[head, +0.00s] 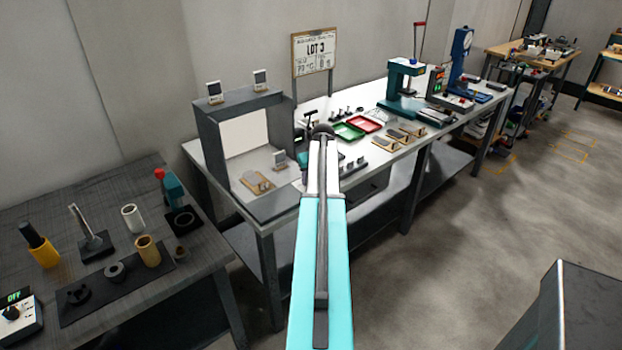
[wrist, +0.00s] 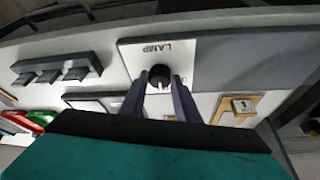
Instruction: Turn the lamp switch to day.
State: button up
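The lamp switch is a round black knob (wrist: 160,75) with a pale pointer mark on a white plate (wrist: 130,52) lettered LAMP in the wrist view. My gripper (wrist: 160,80) has its two dark fingers apart, one on each side of the knob, with the tips beside it. I cannot tell whether they touch it. No day marking is readable, and the lower plate is partly covered by my gripper. In the head view my arm reaches over the white-topped bench and hides the switch and my fingers.
Beside the switch stand a dark block with several tabs (wrist: 60,68) and a wooden holder with a small tag (wrist: 238,108). In the head view a grey open-fronted booth (head: 212,135) is left of my arm; green (head: 347,131) and red (head: 366,121) trays lie beyond it.

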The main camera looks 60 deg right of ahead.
jog(key=o, duration=0.4)
jog(key=shift+c, duration=0.2)
jog(key=shift+r, duration=0.1)
jog(key=b+v, duration=0.2)
jog(key=v, duration=1.1)
jog(key=shift+s+a+r, duration=0.15)
jog(key=shift+s+r, duration=0.05)
jog(key=shift+r, duration=0.05)
